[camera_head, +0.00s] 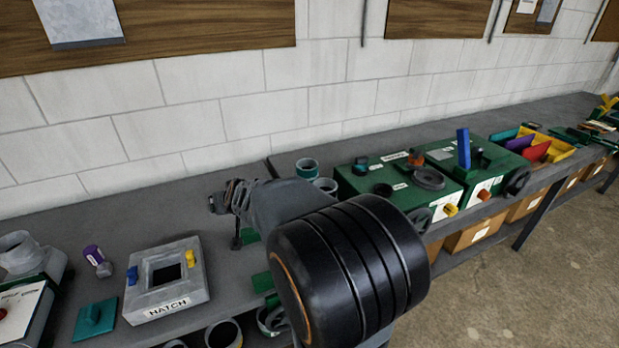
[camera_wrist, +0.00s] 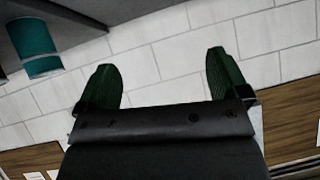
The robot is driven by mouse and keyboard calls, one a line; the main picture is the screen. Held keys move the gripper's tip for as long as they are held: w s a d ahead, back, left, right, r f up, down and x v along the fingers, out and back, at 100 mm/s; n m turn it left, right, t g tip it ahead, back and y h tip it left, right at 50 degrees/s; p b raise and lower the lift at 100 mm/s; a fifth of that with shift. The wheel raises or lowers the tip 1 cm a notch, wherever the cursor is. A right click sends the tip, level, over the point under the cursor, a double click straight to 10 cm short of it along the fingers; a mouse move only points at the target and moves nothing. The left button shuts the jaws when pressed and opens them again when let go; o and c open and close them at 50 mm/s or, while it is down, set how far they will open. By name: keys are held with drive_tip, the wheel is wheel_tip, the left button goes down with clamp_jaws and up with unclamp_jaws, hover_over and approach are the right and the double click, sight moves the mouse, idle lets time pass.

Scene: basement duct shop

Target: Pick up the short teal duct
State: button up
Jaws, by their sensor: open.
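A short teal duct (camera_head: 306,169), a ring with a pale rim, stands on the grey bench behind my arm. A second similar ring (camera_head: 325,185) is just in front of it, partly hidden by my arm. In the wrist view a teal duct (camera_wrist: 40,48) shows at the upper left, outside the jaws; I cannot tell which of the two it is. My gripper (camera_wrist: 160,62) has its two green fingers spread with only wall between them. In the head view my arm reaches over the bench, left of the rings, and the fingers cannot be made out clearly.
Green control boxes (camera_head: 400,187) with knobs and handwheels stand right of the rings. The brick wall (camera_head: 190,100) closes off the back.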

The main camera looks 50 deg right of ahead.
drive_tip(key=shift+o, duration=0.5)
drive_tip(key=w+d+m+h, duration=0.1)
drive_tip(key=d+m+h, duration=0.2)
drive_tip(key=d, duration=1)
drive_tip(key=shift+w+m+h+p, duration=0.15)
drive_tip(key=shift+m+h+p, duration=0.25)
drive_tip(key=shift+h, duration=0.6)
drive_tip(key=m+g+h, duration=0.3)
drive_tip(key=h, duration=0.1)
approach(309, 163)
drive_tip(key=shift+p+x, duration=0.95)
drive_tip(key=shift+x, duration=1.65)
drive_tip(key=shift+a, duration=0.1)
drive_tip(key=c, duration=1.1)
drive_tip(key=shift+c, duration=0.2)
drive_tip(key=shift+r, duration=0.1)
